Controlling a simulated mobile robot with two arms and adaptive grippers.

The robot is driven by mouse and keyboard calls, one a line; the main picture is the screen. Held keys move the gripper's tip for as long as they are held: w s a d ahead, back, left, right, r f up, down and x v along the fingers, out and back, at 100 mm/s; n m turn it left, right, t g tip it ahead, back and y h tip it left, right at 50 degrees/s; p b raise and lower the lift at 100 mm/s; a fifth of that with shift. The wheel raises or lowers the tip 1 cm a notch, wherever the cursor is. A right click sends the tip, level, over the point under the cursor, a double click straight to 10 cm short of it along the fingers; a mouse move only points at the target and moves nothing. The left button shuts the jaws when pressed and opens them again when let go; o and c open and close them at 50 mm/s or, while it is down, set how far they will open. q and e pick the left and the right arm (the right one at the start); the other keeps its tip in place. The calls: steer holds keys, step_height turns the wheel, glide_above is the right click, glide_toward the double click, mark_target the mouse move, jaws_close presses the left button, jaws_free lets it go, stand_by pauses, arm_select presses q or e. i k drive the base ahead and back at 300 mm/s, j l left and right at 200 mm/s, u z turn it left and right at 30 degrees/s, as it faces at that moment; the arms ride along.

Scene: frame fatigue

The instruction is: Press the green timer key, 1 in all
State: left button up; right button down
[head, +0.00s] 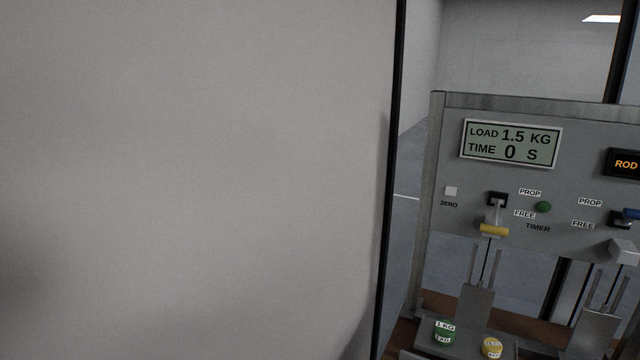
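The green timer key (544,207) is a small round button on the grey panel (580,135), to the upper right of the word TIMER. It sits between the yellow-handled lever (494,230) and a blue-tipped lever (631,214) at the right edge. The display (511,143) reads LOAD 1.5 KG and TIME 0 S. Neither of my grippers shows in the head view.
A large pale surface (190,180) with a dark edge fills the left of the view. A white ZERO key (451,191) is on the panel's left. Below stand a green 1 KG weight (444,334) and a yellow weight (492,348). An orange-lettered ROD display (625,164) is cut off at right.

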mark_target(543, 207)
steer(key=z, duration=1.3)
